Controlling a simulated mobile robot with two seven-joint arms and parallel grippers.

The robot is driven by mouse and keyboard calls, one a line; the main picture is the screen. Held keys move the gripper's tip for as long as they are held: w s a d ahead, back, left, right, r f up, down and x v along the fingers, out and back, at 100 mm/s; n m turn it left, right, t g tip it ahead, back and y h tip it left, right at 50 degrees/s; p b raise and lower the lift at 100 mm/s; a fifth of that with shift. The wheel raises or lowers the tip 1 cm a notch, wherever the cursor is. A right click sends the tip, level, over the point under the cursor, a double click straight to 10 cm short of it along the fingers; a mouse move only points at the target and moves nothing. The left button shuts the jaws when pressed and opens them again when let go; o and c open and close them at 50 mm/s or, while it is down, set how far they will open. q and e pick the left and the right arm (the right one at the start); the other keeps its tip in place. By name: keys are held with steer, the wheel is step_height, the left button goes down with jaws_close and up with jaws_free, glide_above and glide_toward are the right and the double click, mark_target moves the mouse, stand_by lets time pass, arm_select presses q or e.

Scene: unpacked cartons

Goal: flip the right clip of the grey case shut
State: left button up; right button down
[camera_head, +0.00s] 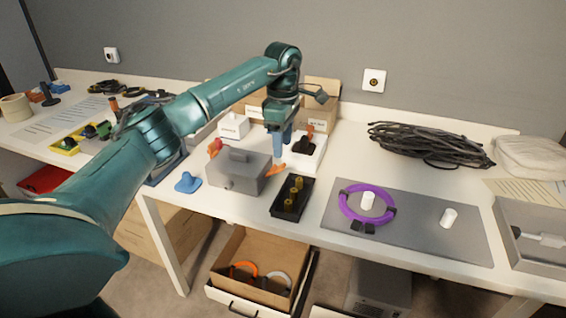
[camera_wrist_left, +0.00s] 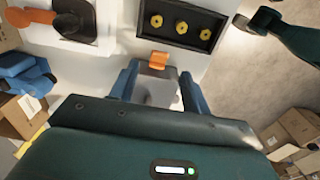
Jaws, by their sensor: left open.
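The grey case (camera_head: 238,173), with a handle on its lid, stands near the table's front edge, lid down. Its orange right clip (camera_head: 276,172) sticks outward from the right end, not flat against the wall. Another orange-red clip (camera_head: 214,147) shows at the left end. My left gripper (camera_head: 279,142) points down over the case's right end, open and empty. In the left wrist view the right clip (camera_wrist_left: 158,60) lies just beyond and between the blue fingertips (camera_wrist_left: 160,75), with part of the grey case below it. I cannot tell whether anything touches.
A black tray (camera_head: 278,212) with gold pieces stands close right of the case. A white box with a black clamp (camera_head: 309,148) is behind the gripper. A blue object (camera_head: 188,182) lies left. A grey mat (camera_head: 420,238) bears a purple ring. My right arm (camera_wrist_left: 290,35) shows at the upper right.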

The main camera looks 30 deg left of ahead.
mark_target(283, 165)
arm_select(q)
step_height(283, 165, down, 5)
steer(key=shift+r, duration=0.15)
steer(key=shift+f, duration=0.7)
steer(key=c, duration=1)
